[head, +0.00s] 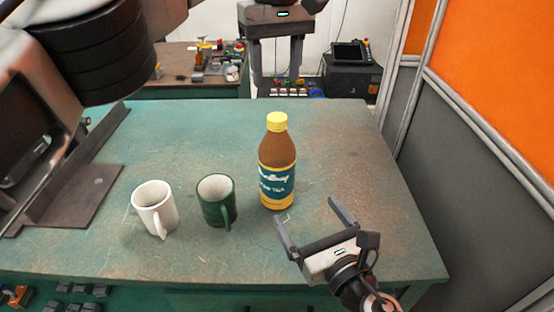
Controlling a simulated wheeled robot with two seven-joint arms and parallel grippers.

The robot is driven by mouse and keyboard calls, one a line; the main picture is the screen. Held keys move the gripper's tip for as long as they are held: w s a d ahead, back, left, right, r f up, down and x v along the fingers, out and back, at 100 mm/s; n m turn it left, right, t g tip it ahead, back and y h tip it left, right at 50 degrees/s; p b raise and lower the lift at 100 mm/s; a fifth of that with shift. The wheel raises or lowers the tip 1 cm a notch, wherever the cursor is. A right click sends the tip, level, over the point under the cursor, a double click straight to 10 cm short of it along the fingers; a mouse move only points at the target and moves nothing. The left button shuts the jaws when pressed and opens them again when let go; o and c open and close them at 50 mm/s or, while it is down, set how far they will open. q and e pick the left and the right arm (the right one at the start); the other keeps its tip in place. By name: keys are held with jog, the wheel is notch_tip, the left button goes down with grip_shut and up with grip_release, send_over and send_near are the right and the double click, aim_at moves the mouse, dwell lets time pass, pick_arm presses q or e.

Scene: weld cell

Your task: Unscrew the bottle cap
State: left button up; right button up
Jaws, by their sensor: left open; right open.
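A brown bottle (277,160) with a teal and yellow label stands upright on the green worktable (330,130). Its yellow cap (277,122) sits on top of the neck. My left gripper (275,82) points down from the top of the head view, open and empty. Its fingers appear just above the cap in the picture, apart from it. My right gripper (305,211) is open and empty, low in front and to the right of the bottle. Its fingers point toward the bottle's lower part without visibly holding it.
A white mug (154,207) and a green mug (216,200) stand left of the bottle. A dark metal plate (75,195) lies at the left. An orange and grey partition (480,150) borders the right side. The table's back right area is clear.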

aim_at(277, 168)
pick_arm(q)
jog(key=shift+s+r, duration=0.1)
jog(key=shift+s, duration=0.35)
pick_arm(e)
jog(key=x, duration=1.4)
jog(key=shift+w+a+r, duration=0.1)
jog(key=shift+w+a, duration=0.2)
jog(key=shift+a, duration=0.05)
jog(key=c, duration=2)
pick_arm(q)
jog(key=m, duration=0.3)
jog(key=shift+d+m, duration=0.1)
jog(key=shift+m, duration=0.2)
jog(key=shift+f+m, duration=0.25)
jog(key=shift+m, duration=0.15)
jog(key=shift+f, duration=3.85)
